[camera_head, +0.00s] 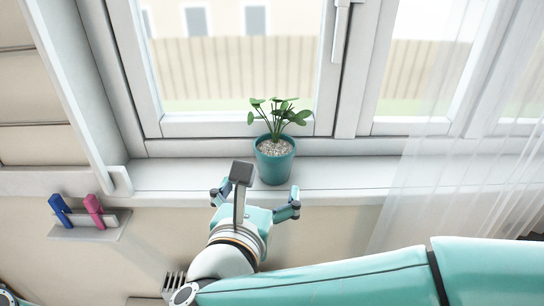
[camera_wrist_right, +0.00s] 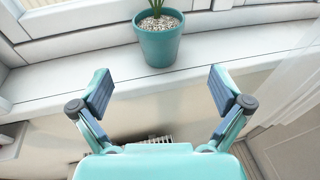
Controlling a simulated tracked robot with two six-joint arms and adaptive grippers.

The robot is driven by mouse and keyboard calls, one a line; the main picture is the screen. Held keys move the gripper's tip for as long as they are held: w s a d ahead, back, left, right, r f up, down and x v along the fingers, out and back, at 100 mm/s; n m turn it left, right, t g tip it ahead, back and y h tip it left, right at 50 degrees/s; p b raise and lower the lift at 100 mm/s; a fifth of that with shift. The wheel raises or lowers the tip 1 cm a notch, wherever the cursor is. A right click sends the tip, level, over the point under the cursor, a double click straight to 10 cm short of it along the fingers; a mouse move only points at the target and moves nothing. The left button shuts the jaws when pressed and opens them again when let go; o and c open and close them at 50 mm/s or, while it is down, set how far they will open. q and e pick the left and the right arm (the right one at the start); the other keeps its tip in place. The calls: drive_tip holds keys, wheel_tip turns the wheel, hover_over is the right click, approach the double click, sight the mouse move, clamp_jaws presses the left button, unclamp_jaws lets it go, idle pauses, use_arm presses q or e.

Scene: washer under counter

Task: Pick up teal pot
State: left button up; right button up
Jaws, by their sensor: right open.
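The teal pot (camera_head: 274,167) holds a green leafy plant and pale gravel. It stands upright on the white windowsill. It also shows in the right wrist view (camera_wrist_right: 160,46), at the top and between the lines of the two fingers. My right gripper (camera_head: 255,200) is open and empty just in front of the sill, short of the pot and not touching it. In the right wrist view its fingers (camera_wrist_right: 160,92) are spread wider than the pot. My left gripper does not show; only a bit of arm is at the lower left corner.
The white windowsill (camera_head: 350,180) is clear on both sides of the pot. The window frame (camera_head: 230,126) stands close behind it. A sheer curtain (camera_head: 425,170) hangs at the right. Blue and pink clothespins (camera_head: 93,210) sit on a small wall ledge at the left.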

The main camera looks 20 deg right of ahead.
sight(270, 161)
drive_tip(key=p+x, duration=0.2)
drive_tip(key=x, duration=0.7)
drive_tip(key=shift+w+f, duration=0.15)
drive_tip(key=shift+w, duration=0.25)
drive_tip(key=p+x, duration=0.2)
drive_tip(key=x, duration=0.2)
drive_tip(key=shift+w+d+p, duration=0.2)
drive_tip(key=shift+d+p, duration=0.1)
drive_tip(key=shift+w+d+f, duration=0.1)
drive_tip(key=shift+w+f, duration=0.05)
drive_tip(key=shift+w, duration=0.1)
drive_tip(key=c, duration=1.2)
drive_tip(key=shift+c, duration=0.2)
